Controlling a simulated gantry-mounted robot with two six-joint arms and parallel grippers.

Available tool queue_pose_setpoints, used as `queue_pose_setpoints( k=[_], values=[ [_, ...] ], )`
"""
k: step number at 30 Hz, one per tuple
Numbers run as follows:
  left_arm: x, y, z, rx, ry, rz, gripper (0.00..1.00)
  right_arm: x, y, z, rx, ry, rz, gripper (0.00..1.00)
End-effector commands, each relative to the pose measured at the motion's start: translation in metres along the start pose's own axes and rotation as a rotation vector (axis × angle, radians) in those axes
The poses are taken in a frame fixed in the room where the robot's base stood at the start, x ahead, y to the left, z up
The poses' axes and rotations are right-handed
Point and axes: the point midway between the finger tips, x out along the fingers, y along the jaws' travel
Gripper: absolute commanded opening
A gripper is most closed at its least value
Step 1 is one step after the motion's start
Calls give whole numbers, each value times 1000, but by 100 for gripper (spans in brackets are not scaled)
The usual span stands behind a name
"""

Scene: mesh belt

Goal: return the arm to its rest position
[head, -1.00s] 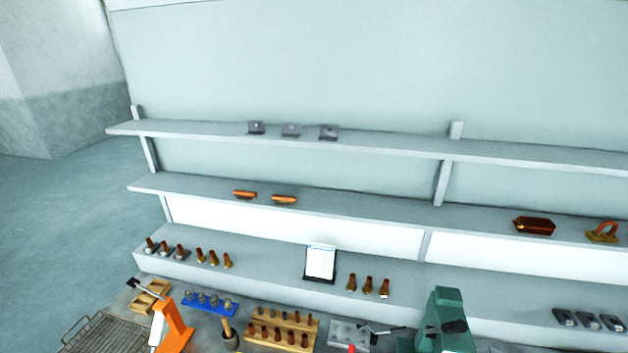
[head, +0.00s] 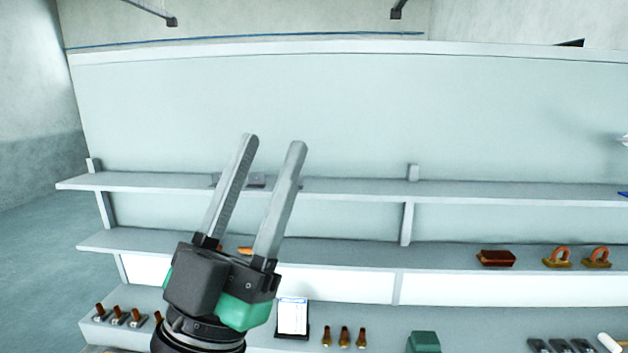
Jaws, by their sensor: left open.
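My left gripper (head: 273,142) stands upright in the left middle of the head view. Its two long grey fingers point up and are spread apart, with nothing between them. It is in front of the shelves and hides part of the upper and middle boards. My right gripper is not in view.
A shelf unit (head: 340,192) spans the view. Copper-coloured parts (head: 496,258) sit on its middle board. A tablet (head: 292,317) and several small fittings (head: 343,337) stand on the lowest board. A green machine top (head: 423,342) shows at the bottom edge.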

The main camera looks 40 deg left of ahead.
Motion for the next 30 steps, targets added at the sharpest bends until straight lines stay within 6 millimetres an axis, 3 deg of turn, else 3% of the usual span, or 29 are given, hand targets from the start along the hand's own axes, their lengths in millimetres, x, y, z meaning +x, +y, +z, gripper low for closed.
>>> queue_pose_setpoints(
  k=[1,3,6,13,18,30],
  values=[
    [0,22,-9,-146,-21,73,49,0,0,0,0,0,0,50],
    [-3,43,-15,-276,-54,150,49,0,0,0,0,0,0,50],
    [-5,55,-18,-342,-76,193,49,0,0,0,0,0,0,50],
    [-2,55,-18,-339,-79,192,49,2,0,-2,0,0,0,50],
    [22,52,-36,-337,-79,190,49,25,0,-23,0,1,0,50],
    [17,52,-32,-335,-79,190,49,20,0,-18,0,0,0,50]
  ],
)
